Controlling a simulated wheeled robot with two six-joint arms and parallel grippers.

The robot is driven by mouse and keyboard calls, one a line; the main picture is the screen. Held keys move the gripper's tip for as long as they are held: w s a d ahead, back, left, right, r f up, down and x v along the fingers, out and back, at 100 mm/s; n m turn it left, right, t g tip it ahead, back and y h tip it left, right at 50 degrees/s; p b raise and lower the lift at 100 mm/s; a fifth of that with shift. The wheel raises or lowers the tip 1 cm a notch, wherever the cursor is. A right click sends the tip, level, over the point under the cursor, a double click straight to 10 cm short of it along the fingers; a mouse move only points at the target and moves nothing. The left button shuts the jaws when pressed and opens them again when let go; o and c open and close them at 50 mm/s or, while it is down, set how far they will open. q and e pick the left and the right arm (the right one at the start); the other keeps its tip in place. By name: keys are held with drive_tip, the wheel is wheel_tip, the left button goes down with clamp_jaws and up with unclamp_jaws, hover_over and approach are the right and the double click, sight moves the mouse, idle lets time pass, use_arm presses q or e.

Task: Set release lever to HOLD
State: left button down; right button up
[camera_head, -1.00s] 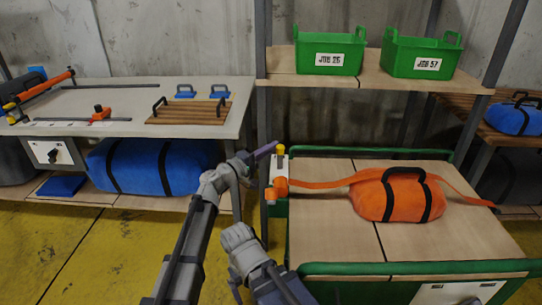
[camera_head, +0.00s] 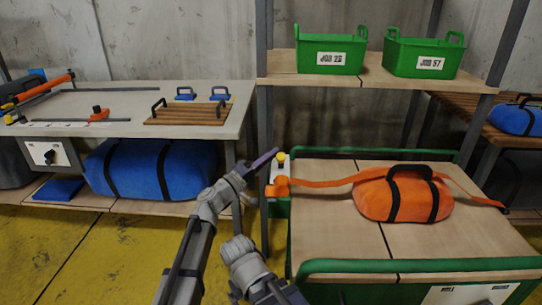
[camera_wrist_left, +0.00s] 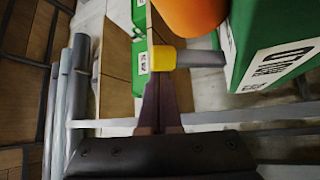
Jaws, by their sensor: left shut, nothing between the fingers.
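The release lever's yellow knob (camera_head: 281,157) stands on a white and orange unit (camera_head: 279,178) at the left rear corner of the green-railed cart. In the left wrist view the yellow knob (camera_wrist_left: 169,57) sits on a grey rod running right toward a green block with a white lettered label (camera_wrist_left: 285,65). My left gripper (camera_head: 276,152) is shut and empty, its tips close beside the knob. In the wrist view its fingers (camera_wrist_left: 160,85) lie just below the knob; I cannot tell whether they touch it. My right gripper is out of view.
An orange bag (camera_head: 403,195) with an orange strap lies on the cart top (camera_head: 340,240). Green bins (camera_head: 330,50) stand on the shelf above. A grey post (camera_head: 265,110) rises close behind my left gripper. A grey bench (camera_head: 130,100) is at left, with a blue bag (camera_head: 150,168) below.

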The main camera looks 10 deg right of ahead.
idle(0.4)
use_arm(q)
drive_tip(key=w+a+r+p, duration=0.1)
drive_tip(key=w+r+p, duration=0.2)
drive_tip(key=w, duration=0.1)
drive_tip(key=f+b+v, duration=0.2)
drive_tip(key=b+v, duration=0.3)
drive_tip(key=v, duration=0.5)
drive_tip(key=shift+f, duration=0.15)
drive_tip(key=shift+d, duration=0.15)
